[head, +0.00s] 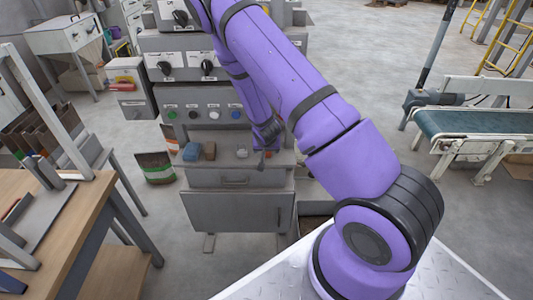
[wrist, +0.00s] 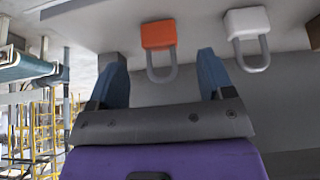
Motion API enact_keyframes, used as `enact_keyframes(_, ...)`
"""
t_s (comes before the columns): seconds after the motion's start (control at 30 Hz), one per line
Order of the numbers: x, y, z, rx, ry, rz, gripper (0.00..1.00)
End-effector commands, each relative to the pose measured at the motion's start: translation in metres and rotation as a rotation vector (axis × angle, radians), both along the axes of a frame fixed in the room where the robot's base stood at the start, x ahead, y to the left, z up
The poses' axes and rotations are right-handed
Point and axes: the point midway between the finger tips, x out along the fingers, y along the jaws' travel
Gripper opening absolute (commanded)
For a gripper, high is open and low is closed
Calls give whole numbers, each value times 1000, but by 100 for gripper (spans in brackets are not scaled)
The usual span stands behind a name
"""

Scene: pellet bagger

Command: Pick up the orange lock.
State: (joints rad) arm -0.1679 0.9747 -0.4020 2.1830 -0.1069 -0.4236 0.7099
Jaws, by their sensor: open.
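The orange lock (wrist: 158,35) lies on the grey ledge in the wrist view, its grey shackle pointing toward my gripper (wrist: 162,56). My gripper is open and empty, with one blue finger on each side of the shackle's line. The fingertips look just short of the orange body; I cannot tell the height gap. In the head view my gripper (head: 267,146) is over the right part of the ledge and mostly hides the lock; only a small orange-red patch shows there.
A white lock (wrist: 247,22) lies close to the right of the orange one in the wrist view. In the head view a blue object (head: 193,151) and a brown block (head: 210,151) sit on the ledge's left. The control panel (head: 208,113) rises behind.

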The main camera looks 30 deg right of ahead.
Motion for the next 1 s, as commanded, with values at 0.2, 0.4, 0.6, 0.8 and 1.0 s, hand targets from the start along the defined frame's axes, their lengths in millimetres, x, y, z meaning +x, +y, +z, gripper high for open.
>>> enact_keyframes(0.2, 14, -11, -24, 0, 1, 0, 74)
enact_keyframes(0.4, 21, -15, -38, 0, 0, 0, 74)
enact_keyframes(0.6, 22, -16, -39, 0, -1, -1, 74)
enact_keyframes(0.8, 22, -16, -39, 0, 0, 0, 45)
enact_keyframes(1.0, 22, -16, -39, 0, 0, 0, 20)
